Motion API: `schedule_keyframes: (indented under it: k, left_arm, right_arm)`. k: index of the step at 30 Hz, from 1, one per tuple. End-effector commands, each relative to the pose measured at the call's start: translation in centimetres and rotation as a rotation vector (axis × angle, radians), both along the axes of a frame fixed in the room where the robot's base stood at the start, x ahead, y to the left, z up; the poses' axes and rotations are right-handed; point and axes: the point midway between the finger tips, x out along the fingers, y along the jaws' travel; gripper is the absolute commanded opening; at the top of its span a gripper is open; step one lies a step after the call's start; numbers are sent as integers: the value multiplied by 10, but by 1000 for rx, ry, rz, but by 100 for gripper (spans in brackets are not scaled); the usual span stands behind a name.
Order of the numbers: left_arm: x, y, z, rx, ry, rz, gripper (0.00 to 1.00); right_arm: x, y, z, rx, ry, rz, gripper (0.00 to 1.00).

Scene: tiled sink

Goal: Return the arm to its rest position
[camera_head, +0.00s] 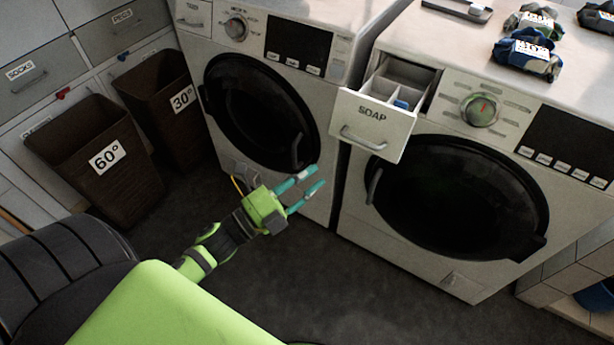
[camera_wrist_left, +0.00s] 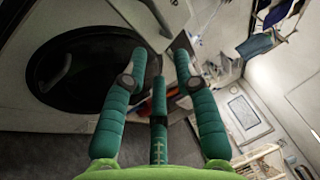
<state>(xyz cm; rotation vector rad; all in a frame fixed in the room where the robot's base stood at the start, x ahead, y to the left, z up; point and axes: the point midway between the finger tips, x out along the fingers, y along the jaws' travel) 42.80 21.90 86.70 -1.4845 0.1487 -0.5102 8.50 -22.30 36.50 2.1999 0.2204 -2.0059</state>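My left gripper (camera_head: 318,177) is green with teal fingers. In the head view it hangs low in front of the gap between the two washing machines, below the pulled-out soap drawer. Its fingers are spread with nothing between them. In the left wrist view the open fingers (camera_wrist_left: 160,60) point past a dark round washer door (camera_wrist_left: 80,68). The left arm reaches up from the bottom left over the floor. My right gripper is not in view.
The right washer's soap drawer (camera_head: 372,125) stands open with a blue item (camera_head: 401,104) inside. Labelled sock bundles (camera_head: 528,55) lie on the right washer (camera_head: 440,40). Dark floor (camera_head: 290,270) is clear.

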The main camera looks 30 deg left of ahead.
Motion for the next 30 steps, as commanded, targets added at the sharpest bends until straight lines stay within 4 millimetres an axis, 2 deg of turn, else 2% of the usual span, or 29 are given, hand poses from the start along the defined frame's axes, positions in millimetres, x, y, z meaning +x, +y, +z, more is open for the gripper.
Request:
schedule_keyframes:
  k: [14,17,20,23,24,26,27,30]
  left_arm:
    - [0,0,0,-1,0,1,30]
    - [2,4,-11,-25,37,15,30]
    - [7,15,-48,-98,153,61,30]
    - [5,29,-112,-227,348,143,30]
    - [1,35,-142,-286,437,183,30]
    - [-9,40,-187,-376,568,248,30]
    - [-19,43,-216,-435,654,294,30]
    - [-52,46,-285,-575,861,417,30]
  right_arm:
    - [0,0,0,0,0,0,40]
    - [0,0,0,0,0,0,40]
    - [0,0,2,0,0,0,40]
    - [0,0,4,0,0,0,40]
    - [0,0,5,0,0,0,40]
    - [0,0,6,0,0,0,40]
    - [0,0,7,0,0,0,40]
    - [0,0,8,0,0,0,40]
